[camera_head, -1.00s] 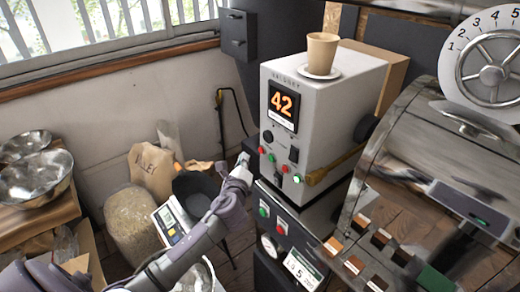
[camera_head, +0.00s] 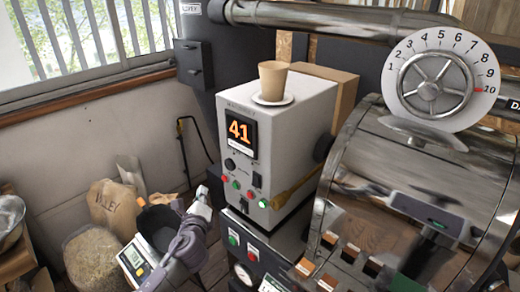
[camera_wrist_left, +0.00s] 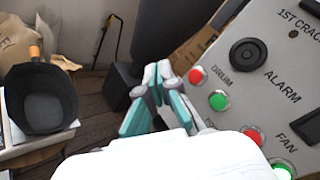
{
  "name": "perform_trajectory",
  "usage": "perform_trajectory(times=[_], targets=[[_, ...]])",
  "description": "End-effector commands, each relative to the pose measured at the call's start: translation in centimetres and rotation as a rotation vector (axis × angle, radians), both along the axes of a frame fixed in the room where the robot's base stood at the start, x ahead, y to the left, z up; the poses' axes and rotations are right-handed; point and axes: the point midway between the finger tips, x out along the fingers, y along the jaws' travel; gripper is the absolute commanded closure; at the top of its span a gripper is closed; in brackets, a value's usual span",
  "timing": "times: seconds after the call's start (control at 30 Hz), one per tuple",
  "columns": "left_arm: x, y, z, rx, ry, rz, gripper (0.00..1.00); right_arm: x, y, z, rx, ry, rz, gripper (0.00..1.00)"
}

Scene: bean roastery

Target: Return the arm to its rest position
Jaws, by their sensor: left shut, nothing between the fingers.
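My left gripper (camera_head: 202,196) is shut and empty in the head view. It is in front of the lower left of the grey control box (camera_head: 292,120), near its buttons. In the left wrist view its fingers (camera_wrist_left: 160,75) are together, beside the red and green drum buttons (camera_wrist_left: 207,88) on the panel. I cannot tell the exact gap, but no contact shows. My left arm (camera_head: 185,245) reaches in from the bottom of the head view. My right gripper is not in view.
A paper cup on a saucer (camera_head: 272,80) stands on the box. The display (camera_head: 240,131) reads 41. A scale with a black bowl (camera_head: 150,225), a bean sack (camera_head: 92,262) and a paper bag (camera_head: 113,205) are at left. The metal roaster drum (camera_head: 420,175) and numbered dial wheel (camera_head: 436,85) fill the right.

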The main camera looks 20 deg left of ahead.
Motion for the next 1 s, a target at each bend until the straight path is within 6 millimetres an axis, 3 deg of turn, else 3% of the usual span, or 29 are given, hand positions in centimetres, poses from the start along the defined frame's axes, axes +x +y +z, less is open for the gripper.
perform_trajectory(times=[0.13,0.23,0.33,0.4,0.53,0.7,1.0], targets=[[-0.5,-0.2,-0.5,-0.039,0.003,0.009,1.00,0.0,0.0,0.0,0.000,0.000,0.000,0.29],[-2.7,-1.2,-2.4,-0.218,0.014,0.055,1.00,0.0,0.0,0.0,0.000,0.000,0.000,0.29],[-7.2,-3.2,-5.7,-0.550,0.042,0.163,1.00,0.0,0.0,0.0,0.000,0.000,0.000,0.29],[-11.1,-5.1,-8.2,-0.812,0.075,0.275,1.00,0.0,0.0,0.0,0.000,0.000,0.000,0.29],[-17.4,-8.4,-10.9,-1.170,0.137,0.479,1.00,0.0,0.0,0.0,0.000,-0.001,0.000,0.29],[-23.1,-11.7,-12.3,-1.435,0.203,0.683,1.00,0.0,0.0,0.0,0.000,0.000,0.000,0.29],[-30.5,-16.1,-12.3,-1.706,0.301,0.980,1.00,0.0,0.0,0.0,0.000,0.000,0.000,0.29]])
